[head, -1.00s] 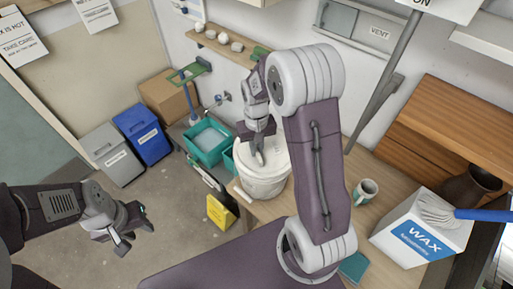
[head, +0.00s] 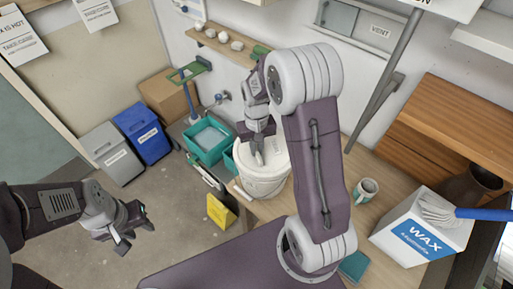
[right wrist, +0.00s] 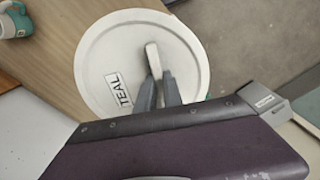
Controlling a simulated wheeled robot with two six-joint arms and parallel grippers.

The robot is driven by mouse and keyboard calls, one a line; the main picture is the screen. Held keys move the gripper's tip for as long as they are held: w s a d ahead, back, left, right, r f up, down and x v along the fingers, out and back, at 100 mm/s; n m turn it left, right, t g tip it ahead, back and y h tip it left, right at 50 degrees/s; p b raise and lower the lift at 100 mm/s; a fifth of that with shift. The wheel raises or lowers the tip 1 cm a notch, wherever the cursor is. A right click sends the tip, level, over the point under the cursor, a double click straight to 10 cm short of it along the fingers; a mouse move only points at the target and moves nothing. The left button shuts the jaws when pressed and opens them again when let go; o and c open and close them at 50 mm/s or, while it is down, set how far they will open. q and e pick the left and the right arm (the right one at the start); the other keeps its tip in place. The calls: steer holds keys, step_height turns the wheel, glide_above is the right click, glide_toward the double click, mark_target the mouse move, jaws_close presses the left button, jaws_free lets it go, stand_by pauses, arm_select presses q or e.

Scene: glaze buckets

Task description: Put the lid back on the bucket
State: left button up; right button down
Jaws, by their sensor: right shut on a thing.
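The white bucket (head: 262,186) stands on the wooden table, partly behind my right arm. A round white lid (head: 277,152) is at the bucket's mouth; it looks level, but I cannot tell whether it is fully seated. In the right wrist view the lid (right wrist: 112,52) fills the middle, with a "TEAL" label and a pale bar handle (right wrist: 153,58). My right gripper (head: 258,156) is shut on the handle; its fingers also show in the right wrist view (right wrist: 160,88). My left gripper (head: 134,231) is open and empty, over the floor at left.
Teal tubs (head: 208,139), a blue bin (head: 144,133), a grey bin (head: 112,153) and a yellow sign (head: 221,211) are on the left.

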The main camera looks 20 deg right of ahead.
steer(key=shift+f, duration=0.1)
steer(key=c, duration=0.9)
jaws_free()
step_height(320, 180, up, 7)
steer(key=p, duration=0.6)
steer(key=shift+p, duration=0.3)
jaws_close()
